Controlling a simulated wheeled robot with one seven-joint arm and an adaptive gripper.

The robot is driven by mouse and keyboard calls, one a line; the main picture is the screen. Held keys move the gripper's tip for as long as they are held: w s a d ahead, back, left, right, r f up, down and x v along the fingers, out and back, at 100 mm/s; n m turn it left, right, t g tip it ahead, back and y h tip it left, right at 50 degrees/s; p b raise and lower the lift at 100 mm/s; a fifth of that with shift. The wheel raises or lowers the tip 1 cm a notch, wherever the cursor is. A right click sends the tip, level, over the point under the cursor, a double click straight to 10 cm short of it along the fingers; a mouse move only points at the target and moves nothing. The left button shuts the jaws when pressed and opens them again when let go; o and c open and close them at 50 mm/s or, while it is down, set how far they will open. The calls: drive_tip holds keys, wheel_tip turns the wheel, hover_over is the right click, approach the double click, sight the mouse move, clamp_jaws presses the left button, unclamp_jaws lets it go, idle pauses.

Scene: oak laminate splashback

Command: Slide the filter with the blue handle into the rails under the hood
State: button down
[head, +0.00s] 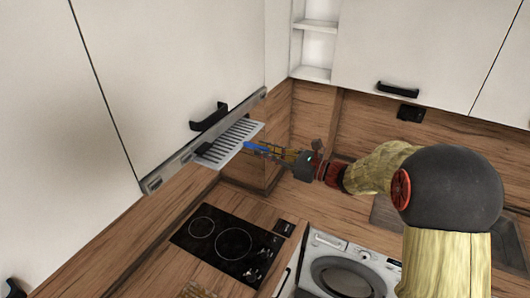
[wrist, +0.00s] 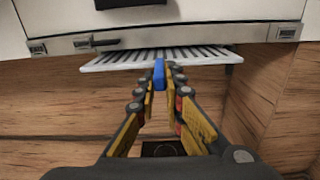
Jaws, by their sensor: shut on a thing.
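The filter (head: 232,141) is a pale slotted panel with a blue handle (head: 256,147) on its near edge. In the head view it lies at the underside of the hood (head: 203,139), partly hidden by the hood's front strip. In the wrist view the filter (wrist: 155,57) reaches in beneath the hood's front strip (wrist: 165,38), roughly level. My gripper (wrist: 162,75) is shut on the blue handle (wrist: 159,72), one finger on each side. The rails are hidden, so I cannot tell whether the filter's edges sit in them.
A black cooktop (head: 228,245) lies on the wooden counter below. A washing machine (head: 345,270) stands at the lower right. White cabinets with black handles (head: 208,117) are above. Wooden splashback (wrist: 60,105) is behind; the space below the hood is clear.

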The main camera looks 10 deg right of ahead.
sight(245, 146)
drive_tip(key=shift+a, duration=0.1)
drive_tip(key=shift+b+x, duration=0.65)
drive_tip(key=shift+x, duration=2.35)
drive_tip(key=c, duration=1.8)
unclamp_jaws()
drive_tip(key=shift+f, duration=0.15)
drive_tip(key=v, duration=0.3)
drive_tip(key=f+b+v, duration=0.1)
drive_tip(key=v, duration=0.7)
drive_tip(key=shift+f, duration=0.4)
